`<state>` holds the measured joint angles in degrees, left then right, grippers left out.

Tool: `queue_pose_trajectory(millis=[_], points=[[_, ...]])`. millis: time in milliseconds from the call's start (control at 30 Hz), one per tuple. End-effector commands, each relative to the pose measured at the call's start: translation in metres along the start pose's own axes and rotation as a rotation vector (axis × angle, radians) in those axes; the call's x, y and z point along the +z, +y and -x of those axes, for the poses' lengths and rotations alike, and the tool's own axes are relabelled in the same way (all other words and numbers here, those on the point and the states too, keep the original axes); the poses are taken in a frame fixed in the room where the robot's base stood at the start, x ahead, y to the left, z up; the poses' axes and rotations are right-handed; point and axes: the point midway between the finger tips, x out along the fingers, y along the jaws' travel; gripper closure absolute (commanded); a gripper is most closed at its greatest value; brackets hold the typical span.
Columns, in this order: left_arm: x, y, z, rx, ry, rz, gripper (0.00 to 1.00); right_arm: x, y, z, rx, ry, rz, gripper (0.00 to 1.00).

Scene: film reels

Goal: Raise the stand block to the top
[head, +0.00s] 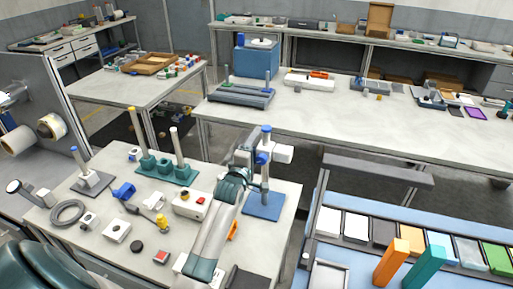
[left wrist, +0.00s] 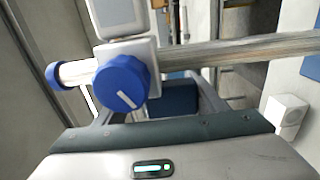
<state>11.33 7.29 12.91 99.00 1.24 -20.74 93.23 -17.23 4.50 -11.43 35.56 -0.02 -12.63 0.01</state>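The stand has a flat blue base (head: 263,207) on the near table and an upright post with a blue cap (head: 266,129). The white stand block (head: 283,153) sits on the upper part of the post, a short way below the cap. Its blue knob (head: 263,158) faces the head camera. The left wrist view shows the block (left wrist: 127,52) and knob (left wrist: 122,81) close up, with the post (left wrist: 240,50) running sideways. My left gripper (head: 248,157) is at the block; its fingertips are partly hidden, so its grip is unclear. My right gripper is out of view.
A conveyor with coloured trays (head: 385,232) is at the right.

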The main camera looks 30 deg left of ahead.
Motion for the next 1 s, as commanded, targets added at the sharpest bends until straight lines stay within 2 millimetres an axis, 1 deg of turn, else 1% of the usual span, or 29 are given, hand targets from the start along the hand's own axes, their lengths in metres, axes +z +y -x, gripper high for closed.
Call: queue_pose_trajectory(millis=[367, 567, 767, 1000], points=[[0.001, -0.008, 0.004, -0.013, -0.001, 0.001, 0.37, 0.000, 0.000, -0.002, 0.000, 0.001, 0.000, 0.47], [0.002, -0.009, 0.018, -0.014, -0.002, 0.002, 0.37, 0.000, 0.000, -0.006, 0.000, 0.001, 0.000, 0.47], [0.001, -0.010, 0.047, -0.013, -0.001, 0.003, 0.37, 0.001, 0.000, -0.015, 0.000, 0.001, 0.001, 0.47], [0.001, -0.009, 0.093, -0.011, 0.000, 0.001, 0.37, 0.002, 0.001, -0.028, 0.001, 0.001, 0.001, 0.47]])
